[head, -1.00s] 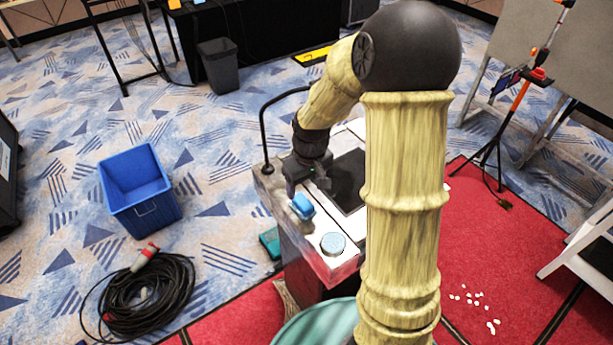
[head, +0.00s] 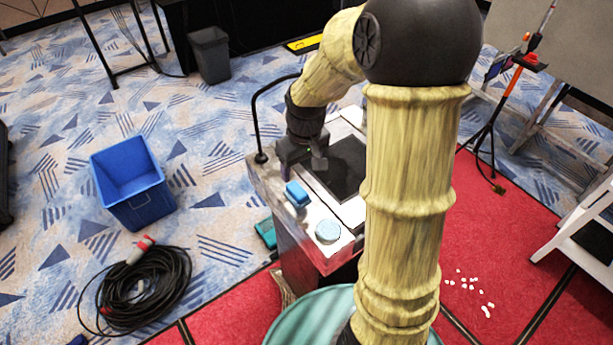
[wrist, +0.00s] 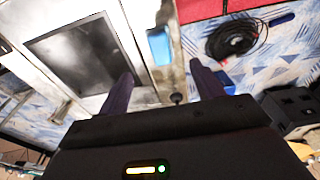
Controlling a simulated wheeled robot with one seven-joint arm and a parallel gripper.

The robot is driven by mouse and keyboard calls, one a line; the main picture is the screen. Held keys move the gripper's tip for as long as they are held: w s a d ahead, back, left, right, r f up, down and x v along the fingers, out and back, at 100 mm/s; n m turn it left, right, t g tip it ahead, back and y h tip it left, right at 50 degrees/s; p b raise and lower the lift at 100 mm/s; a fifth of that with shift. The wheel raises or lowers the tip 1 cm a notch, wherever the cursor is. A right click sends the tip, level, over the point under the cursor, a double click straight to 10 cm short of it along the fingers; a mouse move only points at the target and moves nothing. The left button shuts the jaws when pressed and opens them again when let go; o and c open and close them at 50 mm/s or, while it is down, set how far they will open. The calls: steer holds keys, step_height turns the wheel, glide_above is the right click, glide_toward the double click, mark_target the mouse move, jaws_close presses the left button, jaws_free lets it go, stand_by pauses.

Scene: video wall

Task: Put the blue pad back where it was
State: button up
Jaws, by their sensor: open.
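The blue pad (head: 297,193) lies on the pale, worn top of the console (head: 335,262), close to its left edge. In the wrist view the pad (wrist: 159,46) shows just beyond the gap between my fingers. My gripper (head: 302,166) is open and empty, on the far side of the pad in the head view, with a small gap to it. It also shows in the wrist view (wrist: 161,72), with its two dark fingers spread apart. How high the fingers are above the top is hard to tell.
A light-blue round piece (head: 328,231) sits on the console nearer me. A dark panel (head: 345,168) is set in the top, and a thin black curved stalk (head: 256,120) rises at its left corner. A blue bin (head: 130,180) and coiled cable (head: 145,290) are on the floor left.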

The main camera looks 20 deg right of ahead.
steer(key=s+m+t, duration=0.1)
steer(key=s+m, duration=0.2)
steer(key=s, duration=0.9)
steer(key=shift+a+r, duration=0.25)
